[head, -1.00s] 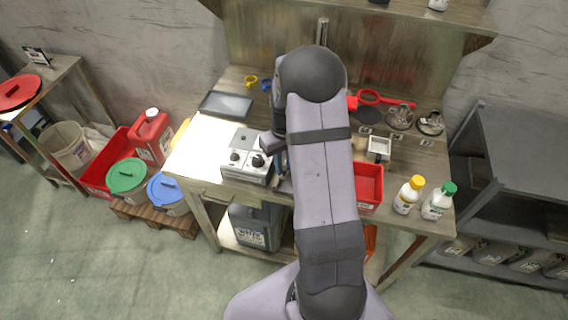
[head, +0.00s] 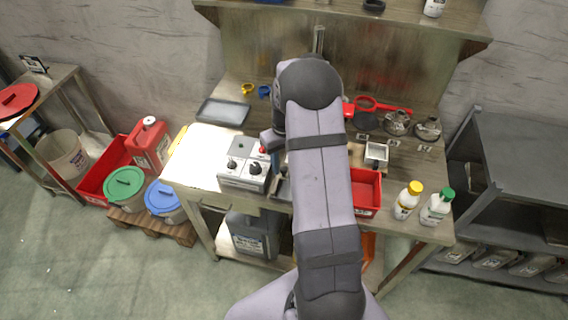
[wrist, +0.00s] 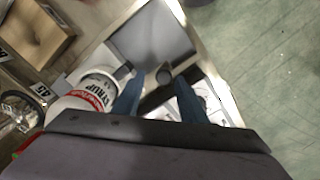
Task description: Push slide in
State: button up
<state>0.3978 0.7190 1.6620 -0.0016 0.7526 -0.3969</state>
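A grey metal slide with a flat pan (wrist: 152,38) shows in the wrist view, with a dark round knob (wrist: 165,75) at its near edge. My gripper (wrist: 160,92) has two blue fingers spread apart, one on either side of the knob; whether they touch it I cannot tell. The white control box (head: 244,173) with dark knobs stands on the bench left of my arm in the head view; part of a white panel (wrist: 197,97) shows beside the right finger. In the head view my arm hides my fingertips and most of the slide.
A red bin (head: 366,193) and two bottles (head: 408,200) are right of my arm. A grey tray (head: 223,111) lies at the back left. Open floor lies at the right in the wrist view.

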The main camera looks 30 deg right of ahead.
jog(key=shift+s+a, duration=0.2)
jog(key=shift+s, duration=0.05)
jog(key=shift+s+a, duration=0.15)
jog(key=shift+s+a+r, duration=0.1)
jog(key=shift+s+a, duration=0.85)
notch_tip(320, 180, up, 7)
jog(key=b, duration=0.2)
jog(key=s+a+f+m+g+b, duration=0.1)
jog(key=s+a+f+b, duration=0.4)
jog(key=s+f, duration=0.4)
jog(key=s+a+f+m+g+b, duration=0.15)
jog(key=s+a+f+b, duration=0.4)
jog(key=s, duration=0.55)
notch_tip(320, 180, down, 7)
jog(key=a+t+b, duration=0.1)
jog(key=b, duration=0.7)
jog(key=shift+w+a+n, duration=0.4)
jog(key=shift+n, duration=0.05)
